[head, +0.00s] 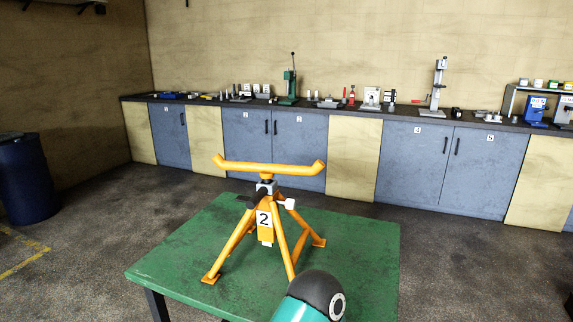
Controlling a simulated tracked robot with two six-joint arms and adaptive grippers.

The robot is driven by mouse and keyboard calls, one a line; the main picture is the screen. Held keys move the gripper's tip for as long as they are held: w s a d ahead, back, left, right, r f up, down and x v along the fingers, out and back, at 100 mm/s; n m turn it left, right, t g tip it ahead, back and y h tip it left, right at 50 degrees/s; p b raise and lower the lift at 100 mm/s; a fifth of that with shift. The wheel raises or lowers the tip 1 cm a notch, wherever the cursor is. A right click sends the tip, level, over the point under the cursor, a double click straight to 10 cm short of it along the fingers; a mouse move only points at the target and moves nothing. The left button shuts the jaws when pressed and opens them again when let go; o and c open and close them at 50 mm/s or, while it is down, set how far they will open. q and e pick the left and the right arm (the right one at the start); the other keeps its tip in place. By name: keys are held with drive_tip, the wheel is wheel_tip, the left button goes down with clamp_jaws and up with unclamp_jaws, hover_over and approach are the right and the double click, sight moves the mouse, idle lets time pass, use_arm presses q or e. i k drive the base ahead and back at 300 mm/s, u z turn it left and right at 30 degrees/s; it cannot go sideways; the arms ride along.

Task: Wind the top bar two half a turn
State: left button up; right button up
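A yellow-orange stand with several splayed legs and a label "2" (264,218) stands upright on the green table. Its top bar (268,168) lies roughly level across the picture, with upturned ends. Under the bar is a grey collar (266,187) with a dark handle at its left and a pale knob (290,204) at its right. Nothing touches the bar. Neither of my grippers is in view. A teal and black rounded part at the bottom edge looks like a link of my arm, and it covers part of the table's front.
The green table (172,262) has bare room left and right of the stand. A long workbench (345,112) with tools and blue cabinets runs along the back wall. A dark blue barrel (27,180) stands at the left. Open floor lies between.

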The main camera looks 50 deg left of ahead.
sight(267, 171)
drive_tip(key=u, duration=0.1)
drive_tip(key=k, duration=1.3)
drive_tip(key=u, duration=0.55)
drive_tip(key=i, duration=0.95)
drive_tip(key=u, duration=0.05)
